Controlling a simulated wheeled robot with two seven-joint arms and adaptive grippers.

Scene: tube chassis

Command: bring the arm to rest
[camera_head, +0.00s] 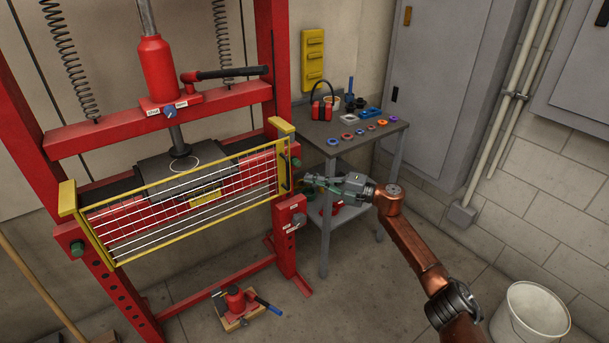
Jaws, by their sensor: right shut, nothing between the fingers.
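My right arm (418,257) comes in from the lower right. Its gripper (306,182) is shut and empty, close to the right end of the yellow-framed wire guard (188,205) on the red press (40,150). The fingertips are small in the view, and I cannot tell whether they touch the guard's handle. The guard stands across the front of the press bed. My left gripper is not in view.
A grey side table (340,150) with coloured rings and tools stands behind my gripper. A red jack (238,300) sits on the floor below the press. A white bucket (530,318) stands at lower right. Grey cabinets (440,80) line the wall.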

